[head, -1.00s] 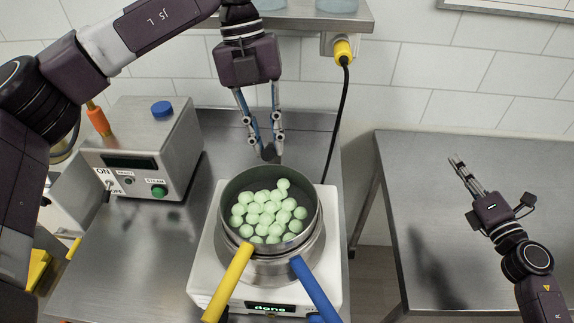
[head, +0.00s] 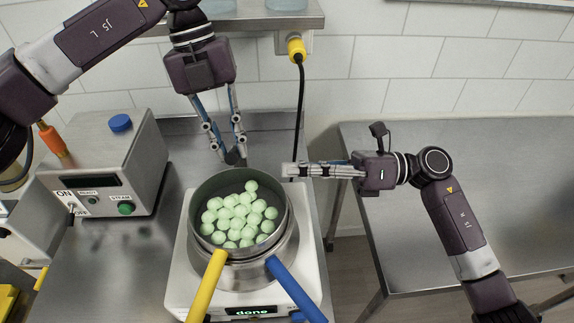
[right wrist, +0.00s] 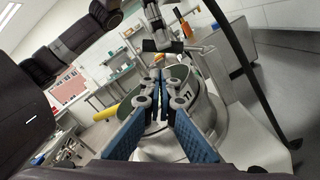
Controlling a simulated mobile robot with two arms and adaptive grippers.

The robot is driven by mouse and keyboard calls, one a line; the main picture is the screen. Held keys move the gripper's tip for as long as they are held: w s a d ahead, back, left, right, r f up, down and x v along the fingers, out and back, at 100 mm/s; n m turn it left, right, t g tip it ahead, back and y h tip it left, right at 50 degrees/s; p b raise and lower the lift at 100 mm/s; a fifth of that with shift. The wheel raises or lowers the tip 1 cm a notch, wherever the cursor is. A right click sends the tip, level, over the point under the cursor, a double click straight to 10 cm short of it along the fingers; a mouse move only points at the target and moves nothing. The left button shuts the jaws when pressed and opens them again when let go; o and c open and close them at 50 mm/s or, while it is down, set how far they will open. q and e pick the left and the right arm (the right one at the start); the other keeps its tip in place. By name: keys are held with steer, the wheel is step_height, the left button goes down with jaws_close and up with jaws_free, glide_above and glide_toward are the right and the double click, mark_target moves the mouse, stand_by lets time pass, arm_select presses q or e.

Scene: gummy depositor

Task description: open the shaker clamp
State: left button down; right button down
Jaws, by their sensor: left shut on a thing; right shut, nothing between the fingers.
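The shaker is a white machine (head: 178,285) with "done" on its display, bearing a round metal sieve (head: 197,242) of green gummies. My left gripper (head: 232,156) points down at the sieve's back rim, shut on a small dark tab that looks like the clamp's handle; its fingers partly hide it. In the right wrist view the dark tab (right wrist: 163,45) stands above the sieve's rim. My right gripper (head: 291,170) is shut and empty, its fingertips beside the sieve's upper right rim. I cannot tell whether they touch it. The clamp's latch cannot be made out.
A yellow handle (head: 206,285) and a blue handle (head: 295,290) stick out at the front. A steel steam box (head: 145,165) stands left. A black cable (head: 299,110) hangs behind my right gripper. The right table (head: 400,225) is bare.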

steer(key=a, duration=0.8)
steer(key=shift+w+r, duration=0.15)
steer(key=shift+d, duration=0.1)
steer(key=shift+w+r+m, duration=0.4)
steer(key=shift+r, duration=0.4)
arm_select(q)
steer(key=c, duration=2.1)
jaws_free()
steer(key=shift+o, duration=1.4)
steer(key=shift+f, duration=0.1)
arm_select(e)
steer(key=shift+w, duration=0.1)
